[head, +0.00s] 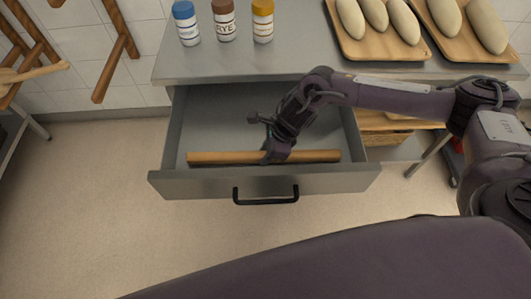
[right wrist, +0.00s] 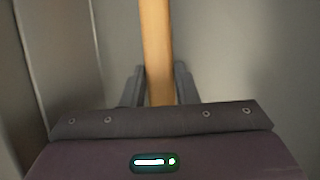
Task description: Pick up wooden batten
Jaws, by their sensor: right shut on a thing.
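The wooden batten (head: 313,156) is a long, light brown bar lying lengthwise in the open drawer (head: 165,185), near its front wall. My right gripper (head: 272,157) reaches down into the drawer and is shut on the batten near its middle. In the right wrist view the batten (right wrist: 156,45) runs between the two dark fingers (right wrist: 158,88). It looks level and low in the drawer; I cannot tell whether it touches the drawer floor. My left gripper is not in view.
The drawer's black handle (head: 265,198) faces me. On the grey counter (head: 300,65) above stand a blue-capped jar (head: 186,24), a brown-capped jar (head: 224,20) and an orange-capped jar (head: 263,21). Wooden boards (head: 358,50) with dough loaves are at the right. Wooden racks (head: 118,55) stand at left.

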